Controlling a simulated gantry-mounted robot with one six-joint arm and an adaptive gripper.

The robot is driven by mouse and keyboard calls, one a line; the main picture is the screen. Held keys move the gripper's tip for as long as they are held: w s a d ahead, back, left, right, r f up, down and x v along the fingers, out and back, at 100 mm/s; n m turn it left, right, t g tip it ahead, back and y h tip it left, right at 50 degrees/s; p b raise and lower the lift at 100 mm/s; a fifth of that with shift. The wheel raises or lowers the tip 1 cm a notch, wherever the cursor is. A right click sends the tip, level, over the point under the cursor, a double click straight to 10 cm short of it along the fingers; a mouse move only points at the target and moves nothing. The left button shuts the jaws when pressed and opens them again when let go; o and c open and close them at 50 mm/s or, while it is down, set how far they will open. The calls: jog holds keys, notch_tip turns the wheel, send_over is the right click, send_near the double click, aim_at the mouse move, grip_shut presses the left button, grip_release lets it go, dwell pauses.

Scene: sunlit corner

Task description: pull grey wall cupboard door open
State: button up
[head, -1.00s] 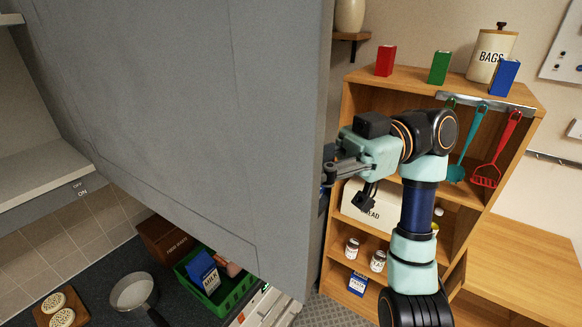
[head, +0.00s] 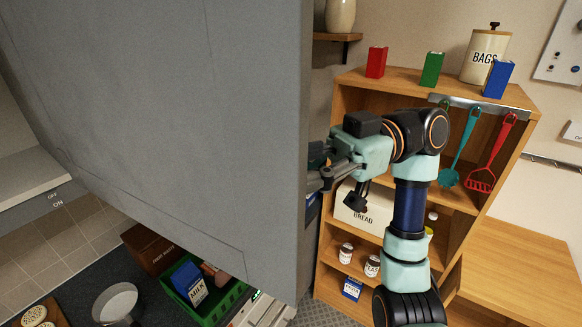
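The grey wall cupboard (head: 150,130) fills the left and middle of the head view as one large flat grey panel, very close to the camera. I cannot tell whether this panel is the door or the cupboard's side. No handle shows. My gripper (head: 325,182) is at the panel's right edge, coming in from the right. Its foremost parts reach to or behind that edge and are partly hidden. One finger part hangs lower down, away from the edge. Whether the fingers are closed on anything is hidden.
A wooden shelf unit (head: 480,95) stands behind my arm, with tins, a bags canister (head: 484,55) and hanging utensils. Below the cupboard, a dark counter holds a green crate (head: 208,312) with a milk carton, and a pan (head: 116,302). A small wall shelf (head: 338,37) is near the cupboard's upper right.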

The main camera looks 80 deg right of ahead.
jog(key=v, duration=1.2)
dwell(0.4)
